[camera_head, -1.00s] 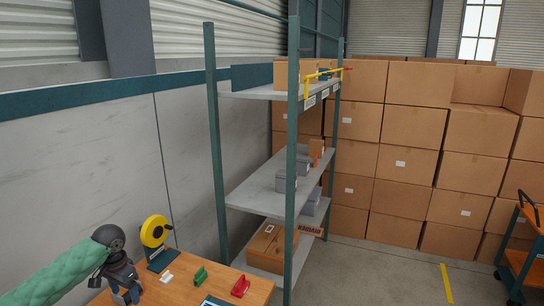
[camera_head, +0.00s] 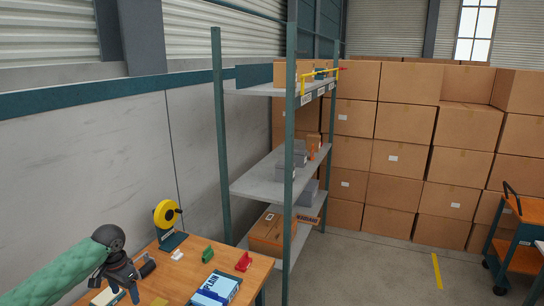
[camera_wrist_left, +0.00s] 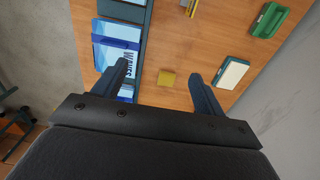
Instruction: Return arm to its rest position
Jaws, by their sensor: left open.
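My left arm, in a green sleeve, comes in from the lower left in the head view. My left gripper (camera_head: 126,288) is above the left end of the wooden table (camera_head: 178,277). In the left wrist view my left gripper (camera_wrist_left: 160,80) has its two dark fingers spread apart. My right arm and gripper do not show.
On the table are a yellow reel on a stand (camera_head: 166,214), a green piece (camera_head: 208,254), a red piece (camera_head: 244,262) and a blue-and-white pack (camera_head: 216,289). A shelf rack (camera_head: 288,160) stands behind. Stacked cartons (camera_head: 400,159) and an orange cart (camera_head: 520,245) are farther right.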

